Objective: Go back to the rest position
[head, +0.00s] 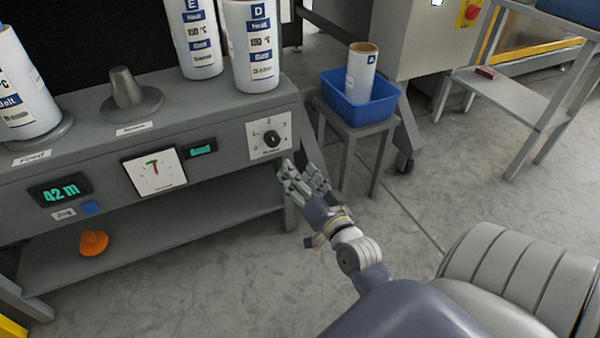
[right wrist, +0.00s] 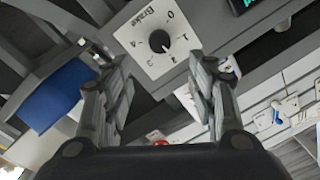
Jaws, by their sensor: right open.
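My right gripper (head: 303,180) is in the middle of the head view, just in front of and below the dial panel on the bench's front. It is open and empty. In the right wrist view its two fingers (right wrist: 160,105) stand apart, with the dial panel (right wrist: 155,40) beyond them. The round black knob (head: 271,138) sits on that white panel, which bears numbers; the word "Brake" reads in the wrist view. The gripper appears clear of the knob. My left gripper is not in view.
A blue bin (head: 358,100) with a roll stands on a stool to the right. An orange object (head: 94,243) lies on the lower shelf. Floor is open in front.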

